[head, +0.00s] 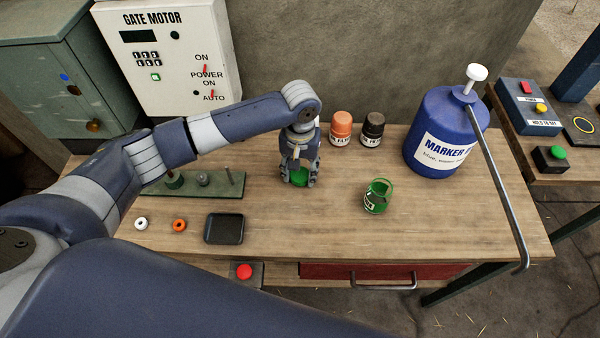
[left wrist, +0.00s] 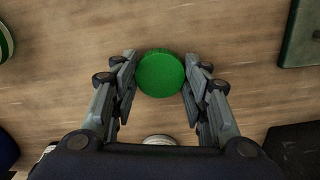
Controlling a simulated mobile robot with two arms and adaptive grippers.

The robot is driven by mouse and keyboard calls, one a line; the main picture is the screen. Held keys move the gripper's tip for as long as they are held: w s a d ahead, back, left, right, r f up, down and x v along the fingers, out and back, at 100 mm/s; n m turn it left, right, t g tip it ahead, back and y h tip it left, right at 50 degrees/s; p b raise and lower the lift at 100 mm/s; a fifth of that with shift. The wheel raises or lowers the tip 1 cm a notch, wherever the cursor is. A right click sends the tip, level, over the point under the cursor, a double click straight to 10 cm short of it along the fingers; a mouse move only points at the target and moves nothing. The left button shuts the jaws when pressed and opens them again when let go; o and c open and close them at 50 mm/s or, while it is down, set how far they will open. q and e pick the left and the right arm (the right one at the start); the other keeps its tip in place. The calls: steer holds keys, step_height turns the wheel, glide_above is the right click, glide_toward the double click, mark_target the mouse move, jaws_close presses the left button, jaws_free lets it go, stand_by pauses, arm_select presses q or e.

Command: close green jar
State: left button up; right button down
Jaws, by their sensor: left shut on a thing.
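The green jar (head: 376,197) stands open and upright on the wooden bench, with a white label on its side. A round green lid (head: 299,177) is between the fingers of my left gripper (head: 299,179), left of the jar and apart from it. In the left wrist view the green lid (left wrist: 161,73) shows as a flat disc, with the left gripper (left wrist: 160,85) shut on its sides. Part of the green jar (left wrist: 5,42) shows at that view's left edge. My right gripper is not in view.
An orange-lidded jar (head: 341,125) and a dark-lidded jar (head: 372,129) stand behind. A big blue pump bottle (head: 446,130) stands to the right, its long spout reaching forward. A green peg board (head: 215,191) and a black tray (head: 224,229) lie to the left. Bench around the jar is clear.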

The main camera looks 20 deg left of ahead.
mark_target(300, 174)
arm_select(q)
step_height(300, 174, up, 9)
steer(key=b, duration=0.1)
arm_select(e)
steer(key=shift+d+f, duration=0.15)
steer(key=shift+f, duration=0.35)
arm_select(q)
steer(key=shift+r, duration=0.1)
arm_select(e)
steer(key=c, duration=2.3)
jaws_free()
